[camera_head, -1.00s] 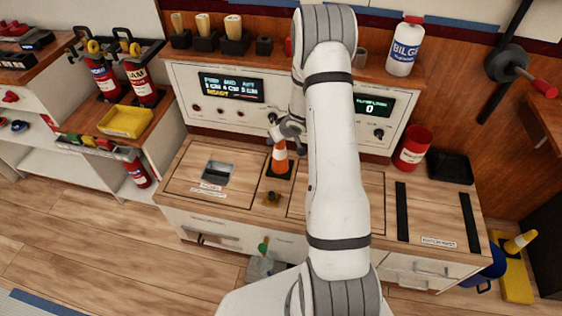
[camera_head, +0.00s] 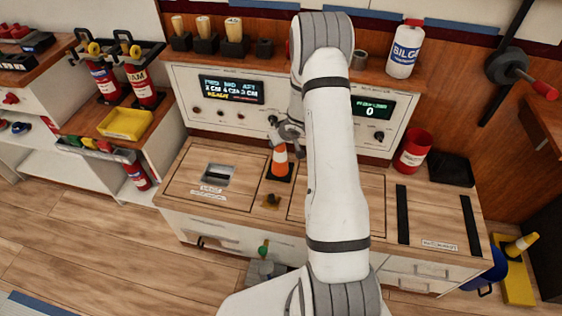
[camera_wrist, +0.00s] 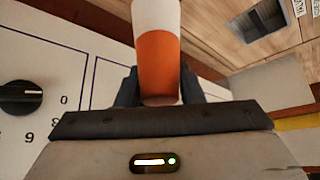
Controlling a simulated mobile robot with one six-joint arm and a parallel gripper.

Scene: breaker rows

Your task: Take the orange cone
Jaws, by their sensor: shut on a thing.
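The orange cone (camera_head: 280,160) with a white band stands upright, or nearly so, on a dark square on the wooden worktop. My gripper (camera_head: 281,139) is at its top, reaching in from behind the arm. In the wrist view the cone (camera_wrist: 158,62) fills the space between the dark fingers of my gripper (camera_wrist: 158,92), one on each side. The gripper is shut on it. Whether the cone's base touches the dark square is too small to tell.
The console (camera_head: 210,118) with a display and knobs rises close behind the cone. A recessed opening (camera_head: 217,174) lies to the left on the worktop (camera_head: 185,190). A small brass knob (camera_head: 271,200) is in front. A red can (camera_head: 413,150) and black tray (camera_head: 452,168) stand right.

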